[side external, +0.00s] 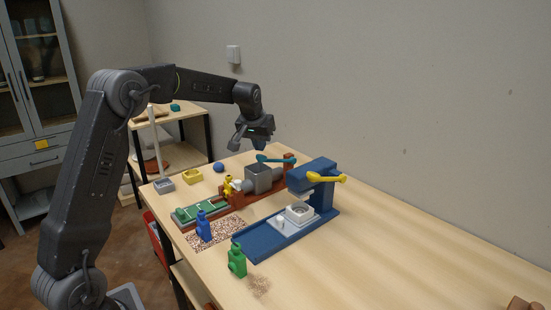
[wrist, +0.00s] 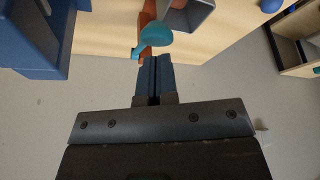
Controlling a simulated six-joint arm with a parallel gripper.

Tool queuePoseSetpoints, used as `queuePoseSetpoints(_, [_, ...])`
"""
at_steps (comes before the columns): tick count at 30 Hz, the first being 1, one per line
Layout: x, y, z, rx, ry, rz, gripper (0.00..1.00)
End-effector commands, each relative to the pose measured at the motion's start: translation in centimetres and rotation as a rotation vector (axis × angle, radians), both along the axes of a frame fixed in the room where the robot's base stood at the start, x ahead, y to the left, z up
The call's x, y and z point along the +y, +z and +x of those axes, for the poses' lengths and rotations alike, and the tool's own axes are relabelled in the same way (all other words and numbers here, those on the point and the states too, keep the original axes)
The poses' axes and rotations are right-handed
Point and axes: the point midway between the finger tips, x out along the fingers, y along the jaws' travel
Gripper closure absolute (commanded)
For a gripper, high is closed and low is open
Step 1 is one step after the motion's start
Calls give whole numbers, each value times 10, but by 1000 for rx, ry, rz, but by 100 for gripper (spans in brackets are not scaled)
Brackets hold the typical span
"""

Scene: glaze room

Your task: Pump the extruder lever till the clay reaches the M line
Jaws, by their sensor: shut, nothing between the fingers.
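The extruder has a red-brown base, a grey hopper (side external: 261,177) and a teal lever (side external: 277,159) on a post at its far end. The lever lies close to level, its round knob over the hopper side. In the wrist view the lever knob (wrist: 156,34) shows just beyond my fingertips, with no clear contact. My gripper (side external: 268,147) is shut and empty, above the lever; its closed fingers show in the wrist view (wrist: 154,60). A green tray (side external: 202,212) with pale marks lies before the nozzle. The M line and the clay's end are too small to make out.
A blue press (side external: 262,240) with a yellow lever (side external: 327,178) stands close on the right. A blue figure (side external: 203,228) and a green figure (side external: 237,261) stand in front. Small grey and yellow boxes and a blue ball (side external: 218,167) sit behind. The right of the table is mostly clear.

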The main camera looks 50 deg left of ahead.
Motion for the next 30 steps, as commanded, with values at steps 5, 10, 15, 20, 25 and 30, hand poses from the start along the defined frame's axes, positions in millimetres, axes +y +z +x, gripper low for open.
queuePoseSetpoints(5, [0,-11,0,3,0,-1,100])
queuePoseSetpoints(10, [0,-21,0,3,0,-1,100])
queuePoseSetpoints(15, [0,-31,0,3,0,-1,100])
queuePoseSetpoints(20, [0,-40,0,2,0,-1,100])
queuePoseSetpoints(25, [0,-50,0,3,0,-2,100])
queuePoseSetpoints(30, [0,-58,0,3,0,-2,100])
